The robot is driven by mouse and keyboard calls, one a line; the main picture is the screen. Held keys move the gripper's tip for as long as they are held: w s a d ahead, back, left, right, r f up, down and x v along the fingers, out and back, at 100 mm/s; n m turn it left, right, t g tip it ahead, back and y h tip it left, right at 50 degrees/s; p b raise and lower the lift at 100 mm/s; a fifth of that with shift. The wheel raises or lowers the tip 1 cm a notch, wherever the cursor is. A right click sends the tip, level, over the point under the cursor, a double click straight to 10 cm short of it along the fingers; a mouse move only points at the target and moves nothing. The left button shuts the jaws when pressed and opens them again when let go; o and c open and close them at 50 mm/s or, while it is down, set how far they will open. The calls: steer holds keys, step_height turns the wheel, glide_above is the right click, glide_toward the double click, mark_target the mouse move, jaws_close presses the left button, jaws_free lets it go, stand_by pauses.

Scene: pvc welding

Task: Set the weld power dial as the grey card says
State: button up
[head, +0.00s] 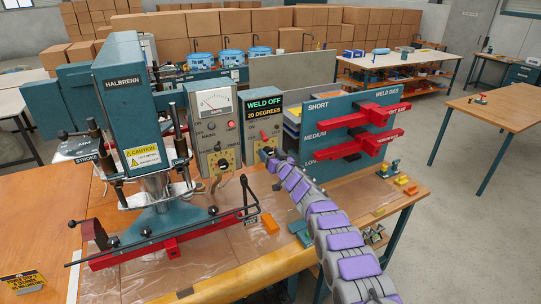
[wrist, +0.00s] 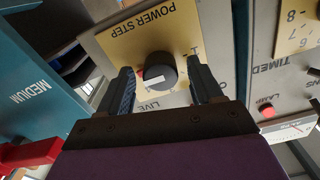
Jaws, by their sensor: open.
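The weld power dial (wrist: 161,68) is a round black knob with a white mark, on a yellow plate lettered POWER STEP in the wrist view. My gripper (wrist: 160,72) is open, with one finger on each side of the dial. I cannot tell whether the fingers touch it. Most of the step numbers are hidden or too small to read. In the head view my gripper (head: 267,155) is at the lower front of the control box (head: 281,107), whose display reads WELD OFF, 20 DEGREES. A small yellow-and-black card (head: 22,281) lies at the lower left; I cannot identify the grey card.
The teal HALBRENN press (head: 134,100) stands left of the boxes. A second box with a meter (head: 214,103) stands beside the control box. A teal rack with red weld dies (head: 371,115) is at the right. Small orange and yellow blocks lie on the bench.

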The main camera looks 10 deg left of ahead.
steer(key=c, duration=1.1)
steer(key=shift+o, duration=0.2)
steer(key=shift+n, duration=0.3)
steer(key=n, duration=0.3)
steer(key=shift+f, duration=0.1)
steer(key=n+b, duration=0.1)
steer(key=n, duration=0.4)
steer(key=n+b, duration=0.2)
steer(key=n, duration=0.2)
steer(key=shift+f+n, duration=0.1)
steer(key=shift+n, duration=0.2)
steer(key=shift+s+a+f+n+b, duration=0.1)
steer(key=shift+n+b, duration=0.45)
steer(key=shift+n, duration=0.55)
steer(key=shift+a+n+b, duration=0.1)
steer(key=shift+n+b, duration=0.4)
steer(key=shift+n, duration=0.6)
steer(key=shift+f, duration=0.1)
